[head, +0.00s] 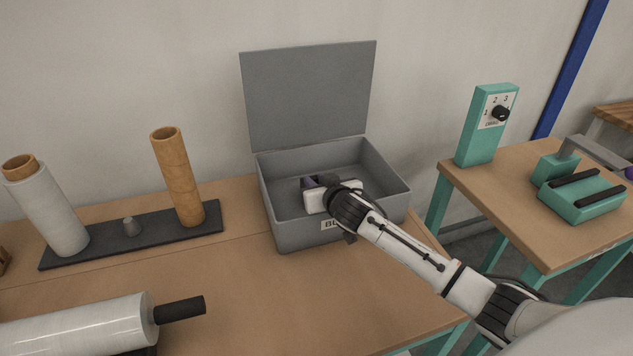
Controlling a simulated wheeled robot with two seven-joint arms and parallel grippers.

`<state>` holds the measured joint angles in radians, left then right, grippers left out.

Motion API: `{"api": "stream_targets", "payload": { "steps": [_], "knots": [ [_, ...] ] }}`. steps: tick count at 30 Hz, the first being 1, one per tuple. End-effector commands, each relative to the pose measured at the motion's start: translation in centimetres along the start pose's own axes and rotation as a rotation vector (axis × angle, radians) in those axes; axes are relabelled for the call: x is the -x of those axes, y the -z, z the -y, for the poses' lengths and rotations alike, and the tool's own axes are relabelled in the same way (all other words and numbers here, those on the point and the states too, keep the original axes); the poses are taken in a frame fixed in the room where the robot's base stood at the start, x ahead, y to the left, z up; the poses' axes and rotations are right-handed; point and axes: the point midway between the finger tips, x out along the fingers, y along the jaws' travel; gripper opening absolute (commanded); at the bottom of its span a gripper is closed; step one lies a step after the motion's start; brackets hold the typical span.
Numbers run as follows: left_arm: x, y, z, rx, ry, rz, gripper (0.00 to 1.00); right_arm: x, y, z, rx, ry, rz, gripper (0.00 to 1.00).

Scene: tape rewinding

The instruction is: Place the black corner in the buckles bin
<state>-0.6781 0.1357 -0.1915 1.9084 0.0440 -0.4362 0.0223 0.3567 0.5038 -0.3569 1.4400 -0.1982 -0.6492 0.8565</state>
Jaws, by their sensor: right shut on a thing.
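The buckles bin (291,232) is a grey open box with its lid (308,95) raised, standing at the back of the wooden table. Its front label is partly covered by my right arm, with only the first letters showing. My right gripper (315,183) reaches in over the front wall from the right, its fingers inside the bin's opening. It is shut on a small dark piece, which I take to be the black corner; it is mostly hidden by the gripper. My left gripper is not in view.
A dark stand (125,246) holds a white film roll (50,213) and a cardboard tube (180,178) left of the bin. A wrapped film roll (80,325) lies in front. A teal dial box (487,125) and teal device (580,197) stand on the right table.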

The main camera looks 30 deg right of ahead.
Motion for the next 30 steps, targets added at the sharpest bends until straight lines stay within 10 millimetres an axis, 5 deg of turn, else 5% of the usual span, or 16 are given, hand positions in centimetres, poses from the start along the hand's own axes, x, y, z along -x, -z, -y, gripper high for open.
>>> {"api": "stream_targets", "payload": {
  "steps": [4, 17, 30],
  "knots": [
    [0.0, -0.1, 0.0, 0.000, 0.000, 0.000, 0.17, 0.0, -0.1, 0.0, 0.000, 0.000, 0.001, 0.40],
    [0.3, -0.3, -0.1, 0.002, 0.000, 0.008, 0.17, 0.8, 0.1, 0.0, 0.000, 0.000, 0.002, 0.40],
    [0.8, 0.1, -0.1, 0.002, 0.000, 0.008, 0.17, 8.7, 0.1, 0.0, 0.000, 0.001, 0.001, 0.40]
  ]
}}
